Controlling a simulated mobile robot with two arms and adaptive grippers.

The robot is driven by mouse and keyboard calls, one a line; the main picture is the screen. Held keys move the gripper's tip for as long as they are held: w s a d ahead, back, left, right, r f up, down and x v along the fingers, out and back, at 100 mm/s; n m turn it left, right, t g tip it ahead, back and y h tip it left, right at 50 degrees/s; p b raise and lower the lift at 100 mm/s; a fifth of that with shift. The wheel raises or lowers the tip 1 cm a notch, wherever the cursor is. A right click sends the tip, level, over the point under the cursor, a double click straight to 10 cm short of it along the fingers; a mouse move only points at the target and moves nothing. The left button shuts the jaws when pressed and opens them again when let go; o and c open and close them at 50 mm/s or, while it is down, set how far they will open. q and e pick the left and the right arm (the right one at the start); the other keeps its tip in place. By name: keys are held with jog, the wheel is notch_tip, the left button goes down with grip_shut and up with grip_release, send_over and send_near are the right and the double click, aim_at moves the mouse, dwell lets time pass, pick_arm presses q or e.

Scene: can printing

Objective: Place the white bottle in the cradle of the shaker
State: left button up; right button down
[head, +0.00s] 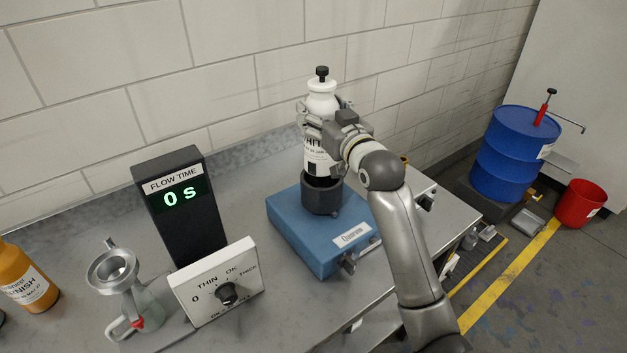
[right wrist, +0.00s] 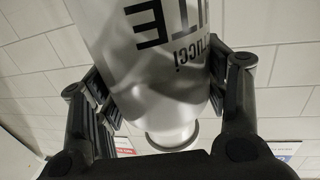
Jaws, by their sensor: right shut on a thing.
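The white bottle (head: 322,100) with a black cap is upright above the blue shaker (head: 292,232). My right gripper (head: 325,118) is shut around its upper body. The bottle's lower end meets the dark round cradle (head: 321,197) on top of the shaker; I cannot tell how deep it sits in it. In the right wrist view the bottle (right wrist: 160,70) fills the space between the two fingers (right wrist: 160,100), with its printed label showing upside down. My left gripper is not in view.
Left of the shaker stand a black flow time display (head: 180,210) reading 0 s, a white dial panel (head: 217,282), a metal cup on a stand (head: 112,268) and an orange bottle (head: 25,280).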

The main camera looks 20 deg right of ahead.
aim_at(328, 158)
jog(key=f, duration=0.2)
jog(key=s+f+p, duration=0.1)
jog(key=f, duration=0.1)
jog(key=shift+s+d+f, duration=0.1)
jog(key=shift+s+f, duration=0.1)
jog(key=shift+f, duration=0.2)
jog(key=f, duration=0.2)
jog(key=f+p, duration=0.1)
jog(key=shift+w+f, duration=0.25)
jog(key=shift+f, duration=0.1)
jog(key=shift+s+f, duration=0.1)
jog(key=shift+f, duration=0.05)
jog(key=c, duration=0.6)
grip_release()
jog(key=shift+f, duration=0.3)
jog(key=shift+o, duration=1.3)
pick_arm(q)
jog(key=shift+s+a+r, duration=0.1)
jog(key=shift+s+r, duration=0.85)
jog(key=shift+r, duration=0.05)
pick_arm(e)
jog(key=shift+o, duration=0.5)
jog(key=shift+r, duration=0.1)
